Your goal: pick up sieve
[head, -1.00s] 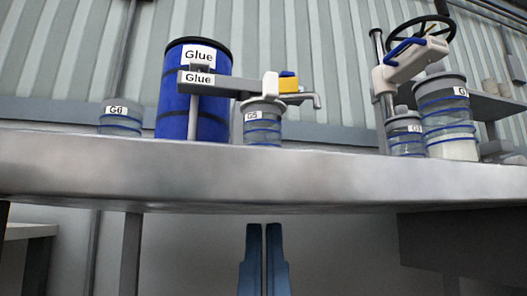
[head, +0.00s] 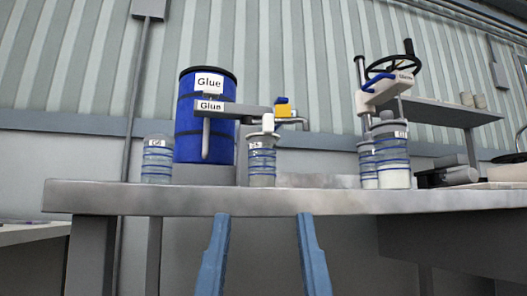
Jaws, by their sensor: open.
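I cannot make out a sieve for certain in the head view. A pale, broad object (head: 508,172) with a dark part above it is cut off by the right edge, and I cannot tell what it is. My gripper (head: 263,218) shows as two blue fingers at the bottom middle. They are spread wide apart with nothing between them, in front of the metal table (head: 300,200) and low against its front edge.
On the table stand a blue glue drum (head: 190,130) with a tap arm, clear blue-banded jars (head: 157,160) (head: 262,165) (head: 393,165), and a press with a black handwheel (head: 395,67). A grey shelf (head: 440,112) is behind at right.

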